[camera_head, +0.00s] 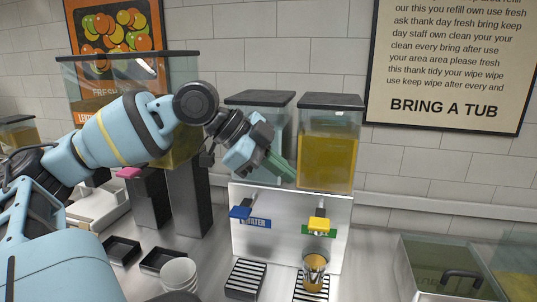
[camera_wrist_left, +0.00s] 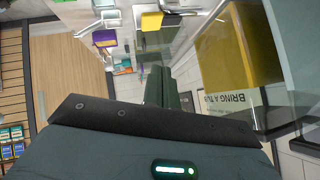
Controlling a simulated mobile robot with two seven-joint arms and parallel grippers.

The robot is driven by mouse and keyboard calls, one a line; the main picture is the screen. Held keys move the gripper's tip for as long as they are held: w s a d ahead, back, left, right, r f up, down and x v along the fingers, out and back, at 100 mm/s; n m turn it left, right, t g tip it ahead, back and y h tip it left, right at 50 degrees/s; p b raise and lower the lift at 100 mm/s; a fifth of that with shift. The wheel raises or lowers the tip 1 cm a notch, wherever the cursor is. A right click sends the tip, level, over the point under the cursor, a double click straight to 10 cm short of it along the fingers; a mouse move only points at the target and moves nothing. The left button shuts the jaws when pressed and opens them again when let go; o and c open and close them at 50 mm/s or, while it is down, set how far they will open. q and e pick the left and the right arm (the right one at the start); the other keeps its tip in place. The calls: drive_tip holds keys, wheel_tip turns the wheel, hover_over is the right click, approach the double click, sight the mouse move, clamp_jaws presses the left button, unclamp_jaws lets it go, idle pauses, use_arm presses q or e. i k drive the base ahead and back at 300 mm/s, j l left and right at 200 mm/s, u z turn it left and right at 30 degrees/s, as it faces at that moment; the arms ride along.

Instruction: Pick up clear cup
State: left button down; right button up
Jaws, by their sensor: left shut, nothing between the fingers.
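A clear cup (camera_head: 316,262) stands upright on the striped drip tray under the yellow tap (camera_head: 319,224) in the head view. Its lower part looks yellowish. My left gripper (camera_head: 290,174) is shut and empty, high in front of the drink tanks, above and to the left of the cup. Its green fingers point down to the right. The left wrist view shows the closed fingers (camera_wrist_left: 163,76); I cannot make out the cup there for sure. My right gripper is not in view.
The dispenser has a tank of yellow drink (camera_head: 328,155), a white front panel (camera_head: 278,205) and a blue tap (camera_head: 241,211). White cups (camera_head: 179,274) stand at lower left. A second drip tray (camera_head: 246,279) is left of the cup. A glass-sided bin (camera_head: 420,277) stands at right.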

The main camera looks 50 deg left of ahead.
sight(315, 260)
drive_tip(key=k, duration=1.45)
